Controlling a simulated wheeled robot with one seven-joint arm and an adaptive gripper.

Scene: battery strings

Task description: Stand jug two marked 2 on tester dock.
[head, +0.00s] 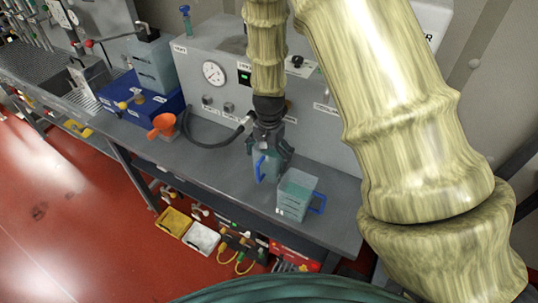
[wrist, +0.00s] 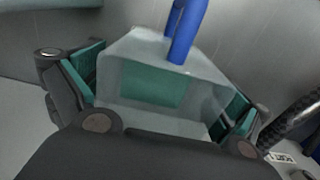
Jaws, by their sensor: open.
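My gripper (head: 268,150) points down over the grey bench, its fingers open. A translucent jug with a blue handle (head: 265,167) is below and between the fingers, partly hidden by them. In the wrist view a clear jug (wrist: 165,85) with greenish contents lies between the two teal finger pads, its blue handle (wrist: 186,32) at the far side; I cannot tell whether the pads touch it. A second translucent jug (head: 293,198) with a blue handle stands upright to the right, near the bench's front edge. No number is legible on either jug. I cannot make out which thing is the tester dock.
An orange funnel (head: 162,125), a black hose (head: 200,143) and a blue box (head: 142,106) are to the left. Yellow and white trays (head: 202,238) sit below the bench's front edge.

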